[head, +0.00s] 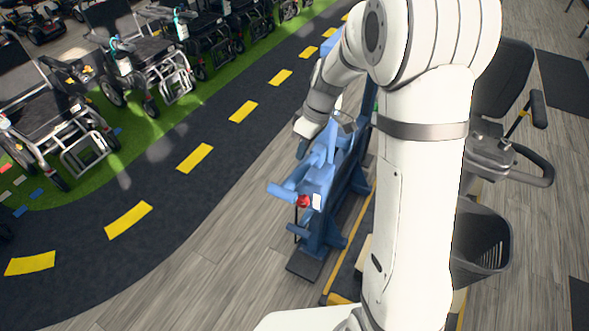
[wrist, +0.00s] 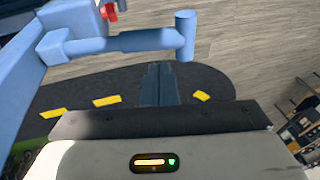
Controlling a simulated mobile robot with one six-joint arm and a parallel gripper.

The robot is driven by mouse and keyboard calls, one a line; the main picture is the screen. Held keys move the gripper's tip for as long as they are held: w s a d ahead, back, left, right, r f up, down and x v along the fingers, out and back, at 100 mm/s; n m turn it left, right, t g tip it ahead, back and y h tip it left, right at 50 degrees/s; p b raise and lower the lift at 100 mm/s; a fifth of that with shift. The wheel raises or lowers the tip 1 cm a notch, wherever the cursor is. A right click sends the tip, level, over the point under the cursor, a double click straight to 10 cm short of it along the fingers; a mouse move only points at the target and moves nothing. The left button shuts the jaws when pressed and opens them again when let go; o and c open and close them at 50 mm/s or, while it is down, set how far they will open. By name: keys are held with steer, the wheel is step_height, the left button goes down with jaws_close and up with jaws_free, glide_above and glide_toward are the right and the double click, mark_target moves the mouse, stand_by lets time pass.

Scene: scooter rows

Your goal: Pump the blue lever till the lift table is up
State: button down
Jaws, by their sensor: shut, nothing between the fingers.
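A blue lever (wrist: 140,41) crosses the upper part of the wrist view, with a short upright cylindrical grip (wrist: 185,36) at its right end. My gripper (wrist: 158,72) is shut and empty, its dark fingers just below the lever and left of the grip. I cannot tell whether they touch it. In the head view a blue machine (head: 322,185) stands beyond my arm, with a red knob (head: 302,201) on its near end.
A dark lane with yellow dashes (head: 194,158) runs left of the machine. Several wheelchairs (head: 160,65) stand on green turf beyond it. A seated scooter with a grey basket (head: 481,247) stands close on the right of my arm. Wooden floor (head: 215,245) left of the machine is clear.

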mark_target(292, 180)
steer(key=p+x, duration=0.1)
steer(key=x, duration=0.7)
steer(key=shift+f+p, duration=0.1)
steer(key=shift+p, duration=0.25)
steer(key=shift+d, duration=0.1)
steer(key=shift+f, duration=0.1)
